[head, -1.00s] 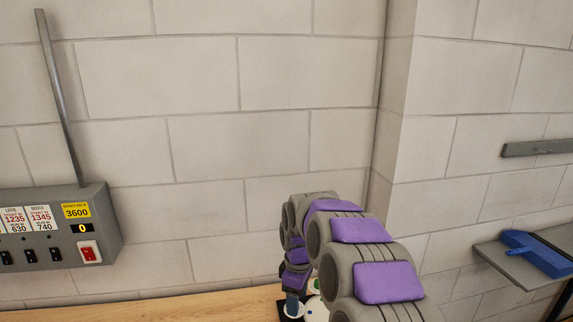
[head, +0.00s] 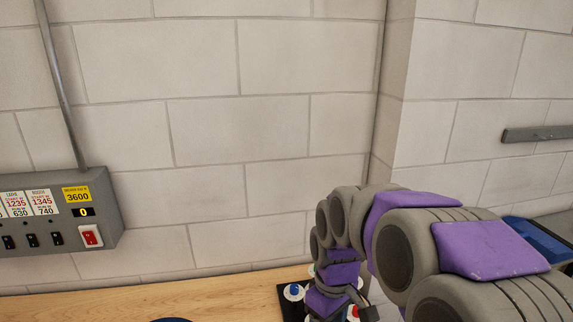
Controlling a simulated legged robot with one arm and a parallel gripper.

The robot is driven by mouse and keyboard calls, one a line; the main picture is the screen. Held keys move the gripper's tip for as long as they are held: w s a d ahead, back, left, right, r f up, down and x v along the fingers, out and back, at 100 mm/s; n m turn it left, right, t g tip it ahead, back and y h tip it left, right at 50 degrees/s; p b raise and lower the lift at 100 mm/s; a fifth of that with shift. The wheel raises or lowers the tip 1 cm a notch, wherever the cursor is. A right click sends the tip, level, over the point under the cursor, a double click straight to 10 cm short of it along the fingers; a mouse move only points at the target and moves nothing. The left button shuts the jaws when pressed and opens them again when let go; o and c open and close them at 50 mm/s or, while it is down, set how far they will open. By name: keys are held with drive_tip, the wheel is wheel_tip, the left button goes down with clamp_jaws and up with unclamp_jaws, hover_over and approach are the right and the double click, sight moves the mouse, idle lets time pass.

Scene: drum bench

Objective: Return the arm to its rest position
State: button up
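My grey and purple arm comes in from the lower right of the head view and bends down over the wooden bench. Its far end points down at the bottom edge of the picture. Below the arm's far end, a dark board (head: 284,291) with white discs lies on the bench. One disc has a blue knob (head: 294,290) and a red one shows to the right of the arm.
A grey control box (head: 103,214) with switches and a yellow 3600 label hangs on the block wall at left. A dark round edge (head: 171,320) shows at the bottom. A blue object (head: 537,240) sits at right.

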drive_tip(key=s+d+f+m, duration=0.1)
drive_tip(key=s+d+m, duration=0.1)
drive_tip(key=s, duration=0.6)
drive_tip(key=s+d+f+m+b, duration=0.1)
drive_tip(key=s+d+m, duration=0.1)
drive_tip(key=s, duration=0.5)
drive_tip(key=s+d+f+m+b, duration=0.1)
drive_tip(key=s+m, duration=0.3)
drive_tip(key=s, duration=0.4)
drive_tip(key=shift+s+d+f+g, duration=0.25)
drive_tip(key=shift+s+d+g, duration=0.1)
drive_tip(key=shift+d+g, duration=0.05)
drive_tip(key=shift+w, duration=0.1)
